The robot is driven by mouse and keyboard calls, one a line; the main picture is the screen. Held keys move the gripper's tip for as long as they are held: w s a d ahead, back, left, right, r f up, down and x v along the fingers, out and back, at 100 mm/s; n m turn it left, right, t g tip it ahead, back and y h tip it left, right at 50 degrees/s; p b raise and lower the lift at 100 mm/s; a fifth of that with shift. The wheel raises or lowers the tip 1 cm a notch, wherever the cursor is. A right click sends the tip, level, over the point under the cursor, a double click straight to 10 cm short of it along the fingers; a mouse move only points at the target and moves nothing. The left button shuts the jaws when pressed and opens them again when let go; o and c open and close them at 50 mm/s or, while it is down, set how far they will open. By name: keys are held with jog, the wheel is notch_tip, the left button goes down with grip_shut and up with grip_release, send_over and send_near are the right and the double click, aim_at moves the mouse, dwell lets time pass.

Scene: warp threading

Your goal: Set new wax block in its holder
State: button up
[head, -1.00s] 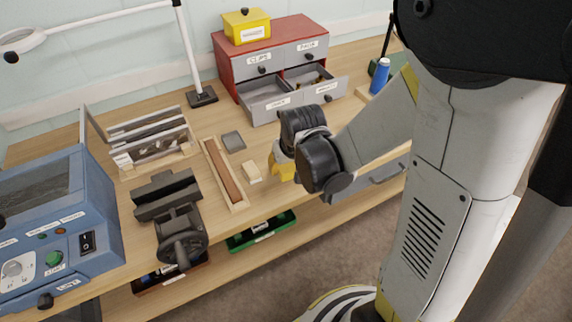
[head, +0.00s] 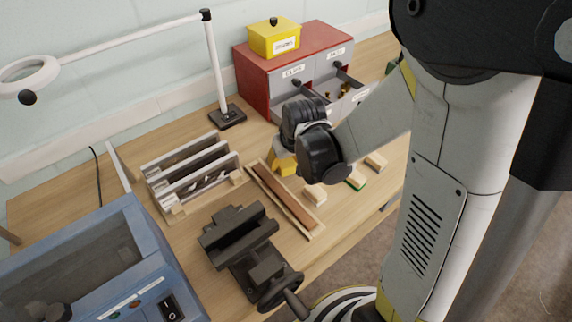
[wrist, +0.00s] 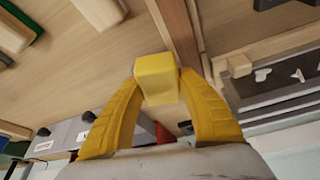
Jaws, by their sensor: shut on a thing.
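My gripper (head: 284,166) is shut on a yellow wax block (wrist: 156,78), which sits between both yellow fingertips in the wrist view. In the head view my wrist hides the block. My gripper is above the bench, near the far end of a long wooden tray (head: 262,188) with a brown strip (head: 285,197) in it. The tray also shows beyond the block in the wrist view (wrist: 195,25). I cannot tell which thing is the wax block's holder.
A dark vise (head: 240,245) and a slotted rack (head: 190,172) stand left of the tray. Small pale blocks (head: 314,195) lie to its right. A red drawer cabinet (head: 257,82) with open drawers, a lamp stand (head: 229,117) and a blue machine (head: 95,265) are nearby.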

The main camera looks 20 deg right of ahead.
jog(key=w, duration=0.1)
jog(key=w+d+r+n, duration=0.1)
jog(key=w+n+y, duration=0.1)
jog(key=w, duration=0.1)
jog(key=shift+w+d+r, duration=0.1)
jog(key=shift+d+r, duration=0.05)
jog(key=shift+r, duration=0.15)
jog(key=shift+w+n, duration=0.4)
jog(key=shift+f+b, duration=2)
jog(key=shift+f, duration=0.7)
jog(key=shift+f, duration=0.1)
jog(key=o, duration=1.2)
jog(key=shift+o, duration=0.2)
